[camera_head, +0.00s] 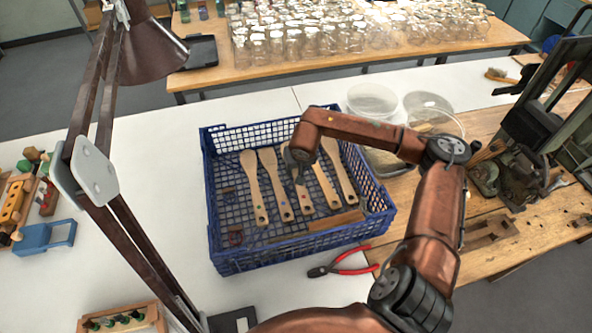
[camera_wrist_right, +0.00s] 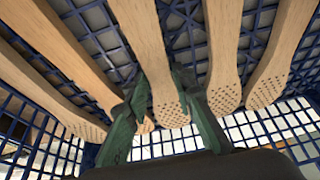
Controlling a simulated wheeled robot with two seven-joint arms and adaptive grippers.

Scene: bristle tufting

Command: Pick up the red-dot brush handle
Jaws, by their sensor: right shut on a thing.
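Several wooden brush handles lie side by side in a blue mesh crate (camera_head: 290,257) in the head view. My right gripper (camera_head: 297,160) reaches down over the wide end of a middle handle (camera_head: 304,199). In the right wrist view, the green fingers of my right gripper (camera_wrist_right: 166,97) are on both sides of this handle (camera_wrist_right: 146,45), near its drilled end, and shut on it. Its small dot is too small for a sure colour. I cannot tell whether it is clear of the crate floor. My left gripper is not in view.
Neighbouring handles (camera_wrist_right: 225,50) lie close on both sides. A wooden block (camera_head: 336,221) lies in the crate's front. Red pliers (camera_head: 345,268) lie before the crate. Clear tubs (camera_head: 372,102) stand behind right. A lamp arm (camera_head: 125,215) crosses the left side. White table is free left of the crate.

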